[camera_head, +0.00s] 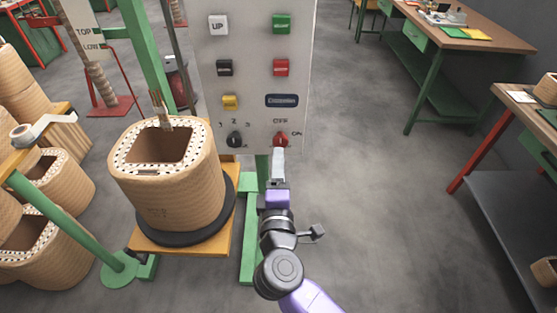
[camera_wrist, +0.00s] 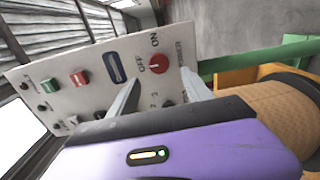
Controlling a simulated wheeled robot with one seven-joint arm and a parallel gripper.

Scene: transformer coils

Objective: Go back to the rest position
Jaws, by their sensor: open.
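My gripper (camera_head: 278,158) is in front of the lower right of a light grey control panel (camera_head: 250,50), just below a red rotary knob (camera_head: 281,139) marked OFF and ON. In the wrist view the two grey fingers of my gripper (camera_wrist: 160,88) stand apart with nothing between them. The red knob (camera_wrist: 158,63) shows beyond the gap, and I see no grip on it. The purple gripper body fills the bottom of that view. My arm reaches up from the bottom of the head view.
A wound coil (camera_head: 180,190) stands on a black disc on an orange platform (camera_head: 140,240), left of my arm. More coils (camera_head: 60,180) stand at the left. A green-framed workbench (camera_head: 470,30) and a shelf (camera_head: 500,185) are at the right. The floor (camera_head: 380,190) between is clear.

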